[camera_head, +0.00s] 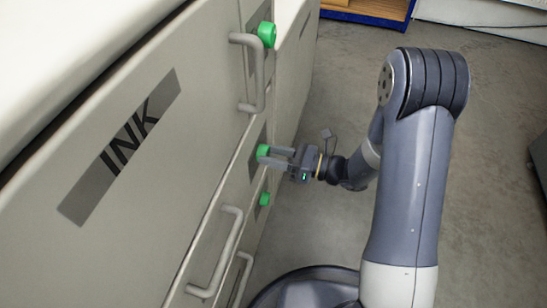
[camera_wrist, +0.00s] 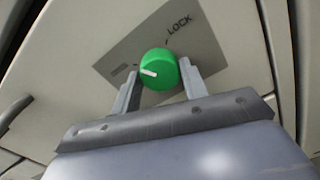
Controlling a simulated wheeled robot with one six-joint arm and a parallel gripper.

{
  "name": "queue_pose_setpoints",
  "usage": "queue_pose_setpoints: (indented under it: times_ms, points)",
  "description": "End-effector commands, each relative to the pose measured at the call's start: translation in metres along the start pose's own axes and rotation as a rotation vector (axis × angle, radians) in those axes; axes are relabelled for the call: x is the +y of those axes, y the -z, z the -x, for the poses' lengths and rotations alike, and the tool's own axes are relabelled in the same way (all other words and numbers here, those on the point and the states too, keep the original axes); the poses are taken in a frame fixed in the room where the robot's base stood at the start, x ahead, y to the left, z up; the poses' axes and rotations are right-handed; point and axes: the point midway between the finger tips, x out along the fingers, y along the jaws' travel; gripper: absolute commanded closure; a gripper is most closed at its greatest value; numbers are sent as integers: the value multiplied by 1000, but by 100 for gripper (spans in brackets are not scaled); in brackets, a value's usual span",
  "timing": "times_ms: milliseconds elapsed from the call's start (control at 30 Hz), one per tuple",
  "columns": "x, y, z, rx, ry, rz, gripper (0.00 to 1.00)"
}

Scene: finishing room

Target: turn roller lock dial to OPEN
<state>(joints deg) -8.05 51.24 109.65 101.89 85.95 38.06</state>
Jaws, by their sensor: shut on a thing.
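The round green dial (camera_wrist: 160,62) sits on a grey plate (camera_wrist: 205,50) on a pale panel in the wrist view. Its white pointer line points left, toward a small dark mark that I cannot read. The word LOCK is printed at the plate's upper right, away from the pointer. My gripper (camera_wrist: 160,76) is shut on the dial, one finger at each side. In the head view, the same dial (camera_head: 262,151) shows on the cabinet front, with my gripper (camera_head: 273,157) reaching it from the right.
Another green knob (camera_head: 267,34) is above and a smaller one (camera_head: 264,199) below. Bar handles stick out above (camera_head: 259,75) and below (camera_head: 220,255) the dial. A panel labelled INK (camera_head: 122,145) is at left. Open floor (camera_head: 490,200) lies to the right.

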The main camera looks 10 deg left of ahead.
Motion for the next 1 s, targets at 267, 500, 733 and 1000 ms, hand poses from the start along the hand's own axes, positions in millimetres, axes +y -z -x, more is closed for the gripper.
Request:
queue_pose_setpoints:
  times_ms: [267,500,733,1000]
  points:
    - [0,4,0,4,-1,202,81]
    - [0,3,0,5,-1,306,81]
    - [0,3,0,5,-1,346,81]
    - [0,2,0,5,-1,351,81]
